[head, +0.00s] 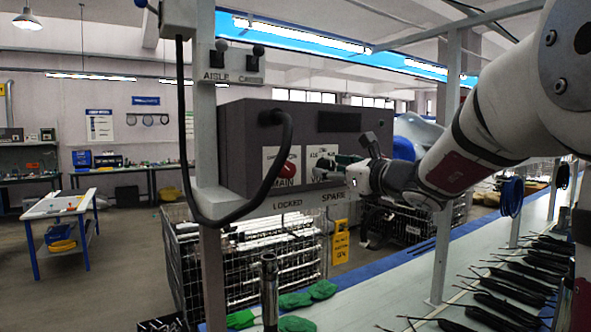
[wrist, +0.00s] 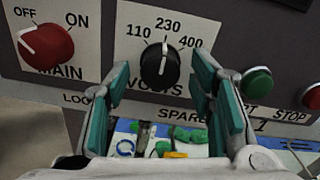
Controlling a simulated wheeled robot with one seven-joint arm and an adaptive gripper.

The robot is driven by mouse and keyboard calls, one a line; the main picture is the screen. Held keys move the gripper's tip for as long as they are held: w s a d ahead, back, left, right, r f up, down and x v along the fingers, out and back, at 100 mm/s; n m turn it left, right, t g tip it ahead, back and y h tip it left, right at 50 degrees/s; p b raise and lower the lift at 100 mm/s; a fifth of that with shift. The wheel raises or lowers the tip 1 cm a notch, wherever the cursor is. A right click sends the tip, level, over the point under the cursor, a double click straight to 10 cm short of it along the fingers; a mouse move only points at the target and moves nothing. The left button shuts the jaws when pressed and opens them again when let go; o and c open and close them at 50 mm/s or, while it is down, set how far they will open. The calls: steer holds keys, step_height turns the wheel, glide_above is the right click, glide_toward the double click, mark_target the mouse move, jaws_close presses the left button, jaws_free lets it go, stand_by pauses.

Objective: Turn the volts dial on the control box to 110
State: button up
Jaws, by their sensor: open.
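The control box (head: 245,130) is a dark grey box on a frame in the head view. In the wrist view its black volts dial (wrist: 159,67) has a white pointer line aimed up at 230, between 110 on the left and 400 on the right. My gripper (wrist: 161,70) is open, with one teal finger on each side of the dial. Gaps show between the fingers and the dial, and the dial looks untouched.
A red main knob (wrist: 46,46) sits left of the dial, its pointer towards OFF. A green button (wrist: 256,82) and a red stop button (wrist: 313,96) sit to the right. A thick black cable (head: 283,165) hangs before the box's left part.

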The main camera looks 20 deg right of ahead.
steer(key=shift+c, duration=0.4)
steer(key=c, duration=1.1)
steer(key=shift+w+n+b, duration=0.1)
steer(key=shift+n+b, duration=0.2)
steer(key=shift+b, duration=0.05)
steer(key=n+b, duration=0.4)
steer(key=b, duration=0.1)
steer(key=shift+w+f, duration=0.1)
steer(key=shift+f, duration=0.05)
steer(key=n+b, duration=0.3)
steer(key=b, duration=0.1)
steer(key=shift+n+b, duration=0.6)
steer(key=shift+b, duration=0.1)
steer(key=shift+d+r, duration=0.1)
steer(key=shift+r, duration=0.1)
